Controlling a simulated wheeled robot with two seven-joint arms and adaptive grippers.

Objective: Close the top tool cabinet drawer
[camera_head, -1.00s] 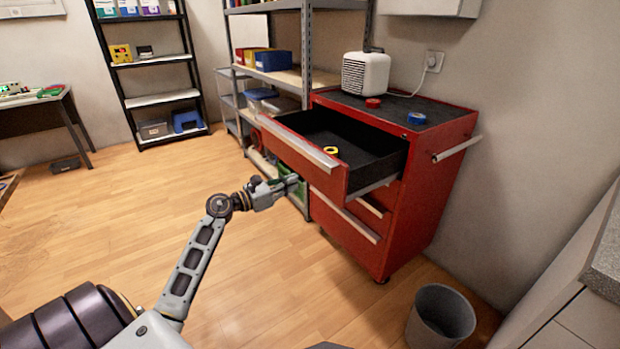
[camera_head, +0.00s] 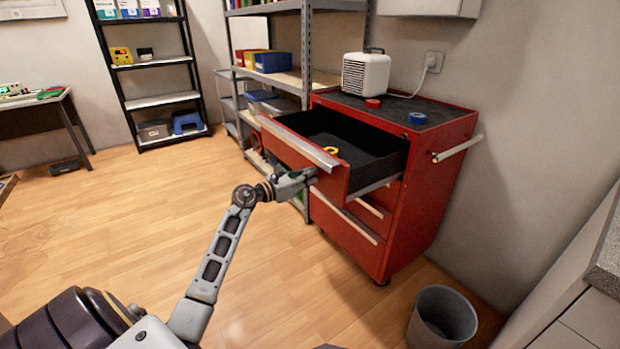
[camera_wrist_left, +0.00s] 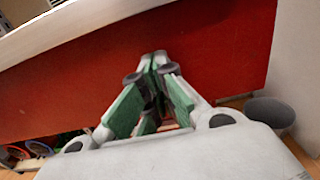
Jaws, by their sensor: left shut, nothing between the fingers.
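The red tool cabinet (camera_head: 425,207) stands against the right wall. Its top drawer (camera_head: 325,157) is pulled far out, with a dark inside and a yellow tape roll (camera_head: 331,150) in it. A pale handle strip runs along the drawer's front edge. My left gripper (camera_head: 308,174) is shut and empty, at the drawer's red front just below the handle strip. In the left wrist view, the gripper's green-padded fingers (camera_wrist_left: 155,62) point at the red drawer front (camera_wrist_left: 215,60); I cannot tell whether they touch it. My right gripper is not in view.
A white heater-like box (camera_head: 366,74), a red tape roll (camera_head: 373,103) and a blue tape roll (camera_head: 417,118) sit on the cabinet top. A grey bin (camera_head: 442,318) stands at front right. Metal shelving (camera_head: 306,50) is behind the drawer.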

